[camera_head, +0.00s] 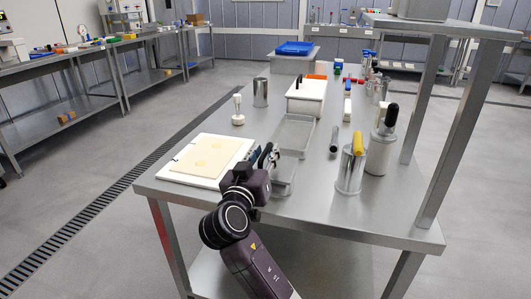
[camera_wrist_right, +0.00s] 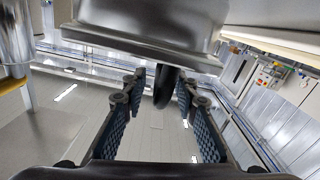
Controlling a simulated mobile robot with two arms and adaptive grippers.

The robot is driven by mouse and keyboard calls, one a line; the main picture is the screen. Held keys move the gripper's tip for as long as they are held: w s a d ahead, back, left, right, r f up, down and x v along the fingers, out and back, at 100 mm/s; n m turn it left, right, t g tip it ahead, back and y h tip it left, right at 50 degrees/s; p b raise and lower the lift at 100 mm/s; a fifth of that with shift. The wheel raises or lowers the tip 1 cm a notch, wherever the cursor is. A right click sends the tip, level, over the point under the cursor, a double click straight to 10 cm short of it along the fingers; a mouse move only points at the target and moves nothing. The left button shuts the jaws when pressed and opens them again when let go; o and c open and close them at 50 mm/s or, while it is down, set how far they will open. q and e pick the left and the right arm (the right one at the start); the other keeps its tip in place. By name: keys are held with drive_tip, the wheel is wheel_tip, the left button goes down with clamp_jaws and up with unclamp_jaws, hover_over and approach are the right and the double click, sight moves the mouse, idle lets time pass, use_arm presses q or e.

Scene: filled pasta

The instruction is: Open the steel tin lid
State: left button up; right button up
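The steel tin (camera_head: 284,180) is a low grey metal box near the front of the table, partly hidden behind my right gripper (camera_head: 267,157). In the right wrist view its lid (camera_wrist_right: 135,42) fills the upper middle, with a flared rim. A black handle (camera_wrist_right: 163,88) sticks out from the lid toward my fingers. My right gripper (camera_wrist_right: 158,92) is open, its two padded fingers on either side of the handle, which appears nearer the right-hand finger. I cannot tell whether they touch. My left gripper is not in view.
An open steel tray (camera_head: 295,132) lies just behind the tin. A white board with dough (camera_head: 167,178) is to the left. A steel cylinder with a yellow handle (camera_head: 348,175) and a canister with a black handle (camera_head: 379,155) stand to the right. The front right tabletop is clear.

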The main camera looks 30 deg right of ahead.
drive_tip(key=shift+w+d, duration=0.15)
drive_tip(key=shift+c, duration=0.4)
clamp_jaws()
drive_tip(key=shift+d, duration=0.1)
